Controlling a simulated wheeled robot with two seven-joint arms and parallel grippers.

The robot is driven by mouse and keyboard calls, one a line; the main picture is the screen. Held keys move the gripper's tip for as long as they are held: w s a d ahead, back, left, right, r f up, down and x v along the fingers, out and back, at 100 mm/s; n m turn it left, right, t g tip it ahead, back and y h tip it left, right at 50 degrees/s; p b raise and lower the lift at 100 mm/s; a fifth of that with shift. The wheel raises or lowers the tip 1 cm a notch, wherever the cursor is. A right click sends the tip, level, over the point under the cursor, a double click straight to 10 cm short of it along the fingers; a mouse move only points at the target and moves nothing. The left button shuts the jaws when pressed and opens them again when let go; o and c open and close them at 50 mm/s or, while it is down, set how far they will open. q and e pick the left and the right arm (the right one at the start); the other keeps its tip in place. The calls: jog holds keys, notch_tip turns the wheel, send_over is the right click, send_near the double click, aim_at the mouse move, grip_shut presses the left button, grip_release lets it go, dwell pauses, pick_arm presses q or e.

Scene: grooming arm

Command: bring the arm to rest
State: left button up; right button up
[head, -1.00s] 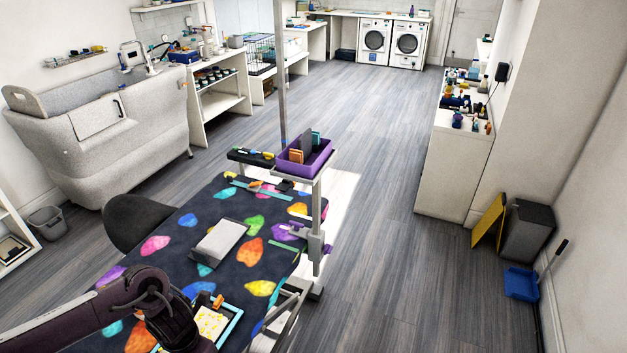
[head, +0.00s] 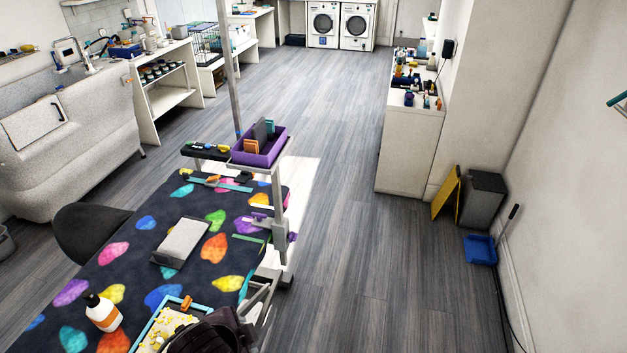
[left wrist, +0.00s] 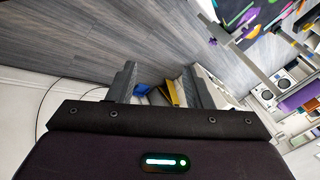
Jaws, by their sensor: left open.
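The grooming arm's grey vertical pole (head: 228,70) rises past the top edge of the head view, so its upper end is hidden. A shorter grey post (head: 277,195) with a clamp stands at the right edge of the paw-print grooming table (head: 140,222). My left arm shows as a dark part at the bottom of the head view; its fingertips are not visible there. In the left wrist view my left gripper (left wrist: 163,84) has its two fingers apart with nothing between them. My right gripper is in no view.
A purple bin (head: 262,152) sits by the post. On the table are a grey pad (head: 183,242), a white bottle (head: 102,312) and a blue-edged tray (head: 150,328). A yellow board (head: 447,192) and blue dustpan (head: 480,250) stand right. The floor between is clear.

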pick_arm(q)
jog(key=s+a+n+g+y, duration=0.1)
jog(key=s+a+n+g, duration=0.2)
jog(key=s+a+n, duration=0.65)
jog(key=w+d+f+n+b, duration=0.1)
jog(key=d+f+b, duration=0.15)
jog(key=f, duration=1.35)
jog(key=w+d+f+n+b, duration=0.1)
jog(key=f+b, duration=0.2)
jog(key=f, duration=1.3)
jog(key=s+a+f+g+b, duration=0.1)
jog(key=s+a+f+b, duration=0.1)
jog(key=s+f, duration=0.8)
jog(key=s+a+f+g+b, duration=0.1)
jog(key=s+f+b, duration=0.2)
jog(key=s+f, duration=0.8)
notch_tip(320, 180, down, 5)
jog(key=shift+a+f+m, duration=0.1)
jog(key=shift+a+m, duration=0.25)
